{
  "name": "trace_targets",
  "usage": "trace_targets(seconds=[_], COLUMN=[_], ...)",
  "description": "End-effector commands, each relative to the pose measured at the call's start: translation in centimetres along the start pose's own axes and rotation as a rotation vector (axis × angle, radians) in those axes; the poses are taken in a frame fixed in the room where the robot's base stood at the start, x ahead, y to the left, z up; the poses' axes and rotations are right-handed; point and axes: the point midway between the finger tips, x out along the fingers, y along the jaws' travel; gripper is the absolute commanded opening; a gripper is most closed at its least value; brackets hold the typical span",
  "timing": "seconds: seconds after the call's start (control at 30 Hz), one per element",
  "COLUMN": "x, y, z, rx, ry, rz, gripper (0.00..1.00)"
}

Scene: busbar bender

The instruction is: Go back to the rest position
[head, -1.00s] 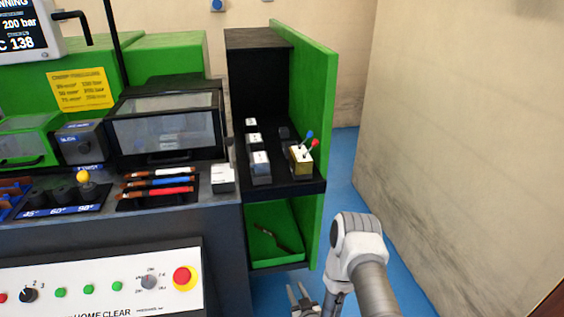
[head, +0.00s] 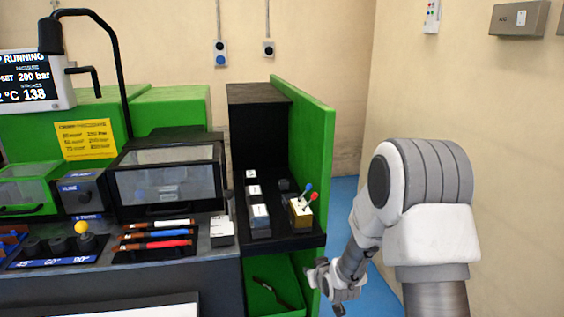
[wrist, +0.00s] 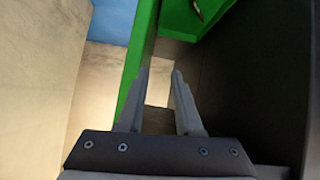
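My gripper (wrist: 158,85) is open in the wrist view, with its two fingers apart and nothing between them. A green panel edge (wrist: 137,80) and pale floor show beyond the fingers. In the head view my arm rises at the right, and my gripper (head: 338,308) hangs low beside the green side panel (head: 319,140) of the machine, partly cut off by the lower picture area. Whether it touches the panel cannot be told.
The black shelf (head: 285,243) holds several small blocks and a box with red and blue levers (head: 301,208). Below is a green bin (head: 275,298) with a dark object. Markers (head: 157,235) lie on the bench at left. A beige wall (head: 465,90) stands at right.

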Motion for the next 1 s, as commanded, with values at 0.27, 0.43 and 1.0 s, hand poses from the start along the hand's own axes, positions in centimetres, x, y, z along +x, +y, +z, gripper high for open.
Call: trace_targets(seconds=[0.27, 0.43, 1.0], x=[-7.8, -13.1, -32.3], y=[1.8, 2.4, 1.5], z=[-4.3, -5.6, -3.6], rx=[0.019, 0.043, 0.172], ry=[-0.090, -0.147, -0.338], rz=[0.042, 0.064, 0.105], gripper=[0.34, 0.34, 0.34])
